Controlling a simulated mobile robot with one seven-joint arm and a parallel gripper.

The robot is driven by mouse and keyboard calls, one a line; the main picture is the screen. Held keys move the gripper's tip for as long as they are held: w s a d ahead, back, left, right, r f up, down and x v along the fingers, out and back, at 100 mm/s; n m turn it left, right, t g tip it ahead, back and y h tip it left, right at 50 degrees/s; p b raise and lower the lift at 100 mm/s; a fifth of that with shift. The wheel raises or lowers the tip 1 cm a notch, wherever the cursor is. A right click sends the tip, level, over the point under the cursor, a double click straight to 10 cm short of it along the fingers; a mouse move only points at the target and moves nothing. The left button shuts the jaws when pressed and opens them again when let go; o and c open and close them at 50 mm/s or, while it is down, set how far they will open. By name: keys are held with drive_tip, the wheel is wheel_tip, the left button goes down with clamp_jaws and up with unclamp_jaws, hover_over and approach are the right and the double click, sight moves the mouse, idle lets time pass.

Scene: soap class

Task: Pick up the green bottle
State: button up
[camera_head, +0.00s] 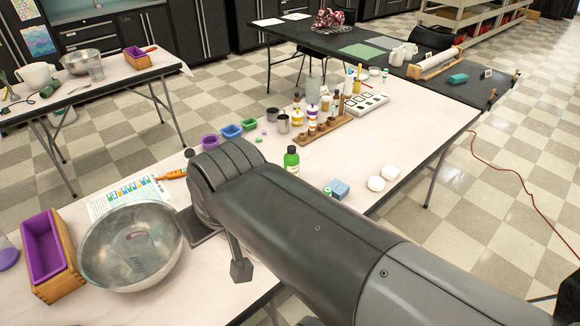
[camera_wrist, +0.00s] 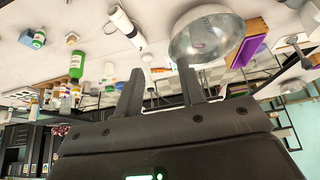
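The green bottle (camera_head: 291,159) stands upright with a dark cap and a pale label, near the middle of the white table. It is just beyond my arm in the head view and partly hidden by it at the base. It also shows in the wrist view (camera_wrist: 76,66), left of both fingers and apart from them. My gripper (camera_wrist: 158,76) is open, with a clear gap and nothing between its fingers. In the head view the gripper is mostly hidden by my arm, low beside the metal bowl.
A metal bowl (camera_head: 132,249) and a wooden box with a purple liner (camera_head: 45,246) are at the left.

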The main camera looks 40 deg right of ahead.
drive_tip(key=shift+o, duration=0.4)
drive_tip(key=o, duration=0.8)
